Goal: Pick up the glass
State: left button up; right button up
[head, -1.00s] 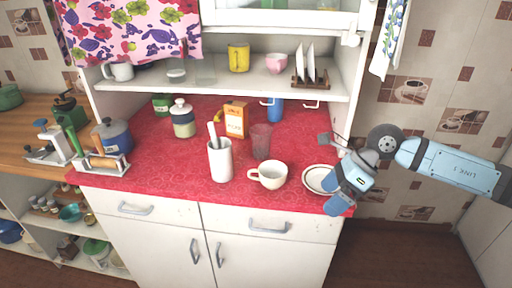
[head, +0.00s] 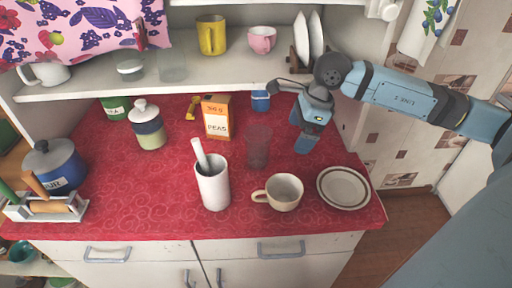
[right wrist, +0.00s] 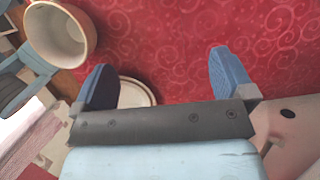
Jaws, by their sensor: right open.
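A clear, faintly tinted glass (head: 258,147) stands upright on the red counter cloth in the head view, behind the white mug and in front of the orange box. My right gripper (head: 304,141) is open and empty, a short way to the right of the glass and apart from it. In the right wrist view, its two blue fingers (right wrist: 160,66) are spread wide with only red cloth and part of a plate beyond them. I cannot make out the glass in that view. My left gripper is not in view.
A white mug (head: 284,193), a plate (head: 343,188) and a white cylinder holding a pestle-like tool (head: 213,184) stand near the front. A shelf (head: 180,84) overhangs the back.

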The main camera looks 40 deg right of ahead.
aim_at(256, 139)
jog(key=w+a, duration=0.1)
jog(key=a, duration=0.1)
jog(key=w+a+p, duration=0.1)
jog(key=w+a, duration=0.1)
jog(key=a, duration=0.1)
jog(key=w+a+p, duration=0.1)
jog(key=w+a, duration=0.1)
jog(key=shift+w+a+r, duration=0.1)
jog(key=shift+a, duration=0.25)
jog(key=shift+a+x, duration=0.2)
jog(key=shift+x, duration=1.05)
jog(key=shift+w+f, duration=0.15)
jog(key=shift+f, duration=0.25)
jog(key=c, duration=1)
jog(key=shift+c, duration=0.3)
jog(key=shift+r, duration=0.1)
